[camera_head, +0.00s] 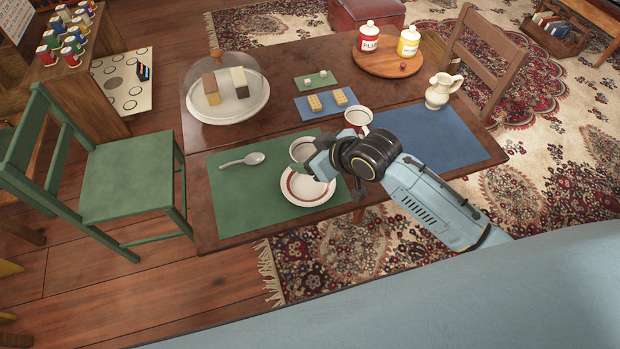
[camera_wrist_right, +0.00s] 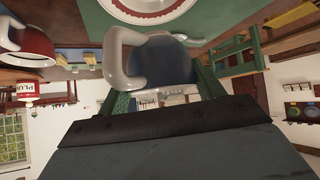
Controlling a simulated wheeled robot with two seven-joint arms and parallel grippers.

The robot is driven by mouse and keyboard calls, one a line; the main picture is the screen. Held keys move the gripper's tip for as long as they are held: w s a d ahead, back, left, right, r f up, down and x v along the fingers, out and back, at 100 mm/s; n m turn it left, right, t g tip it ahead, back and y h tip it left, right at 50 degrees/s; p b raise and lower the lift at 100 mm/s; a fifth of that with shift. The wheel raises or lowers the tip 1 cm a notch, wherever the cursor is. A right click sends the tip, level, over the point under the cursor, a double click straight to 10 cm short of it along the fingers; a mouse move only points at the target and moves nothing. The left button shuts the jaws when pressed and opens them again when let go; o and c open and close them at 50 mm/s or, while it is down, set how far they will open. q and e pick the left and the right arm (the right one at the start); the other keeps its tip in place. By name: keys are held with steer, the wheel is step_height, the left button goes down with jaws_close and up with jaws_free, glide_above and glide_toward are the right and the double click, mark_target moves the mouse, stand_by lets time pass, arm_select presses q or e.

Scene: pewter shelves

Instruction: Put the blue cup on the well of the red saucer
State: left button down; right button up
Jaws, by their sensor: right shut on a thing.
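The blue cup (camera_head: 301,147), with a pale rim, is held by my right gripper (camera_head: 316,160) just beyond the saucer. In the right wrist view the blue cup (camera_wrist_right: 168,60) sits between the gripper's two fingers, its white handle to the left. The red saucer (camera_head: 294,192), white with a red ring, lies on the green mat nearer the table's front edge. The gripper covers a bit of its far edge. Its rim also shows at the top of the right wrist view (camera_wrist_right: 150,16). The cup's height above the mat is hard to tell. My left gripper is not in view.
A red cup (camera_head: 358,117) stands right of the blue cup; it shows at the left in the wrist view (camera_wrist_right: 27,46). A spoon (camera_head: 243,159) lies left on the green mat (camera_head: 240,205). A blue mat (camera_head: 440,145), a cream jug (camera_head: 440,92) and a glass dome (camera_head: 226,84) are farther off.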

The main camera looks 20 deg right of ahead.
step_height(320, 180, down, 4)
steer(key=shift+r+b, duration=0.2)
steer(key=shift+b, duration=0.2)
steer(key=shift+f, duration=0.6)
step_height(320, 180, down, 4)
steer(key=shift+r+b, duration=0.25)
steer(key=shift+b, duration=0.35)
steer(key=o, duration=1.1)
steer(key=shift+s, duration=0.1)
arm_select(q)
steer(key=a+f, duration=0.2)
steer(key=shift+a+f, duration=0.15)
steer(key=shift+a, duration=0.2)
arm_select(e)
steer(key=shift+r, duration=0.1)
arm_select(q)
steer(key=d+r+p, duration=0.2)
steer(key=r+p, duration=0.1)
arm_select(e)
steer(key=v, duration=1.2)
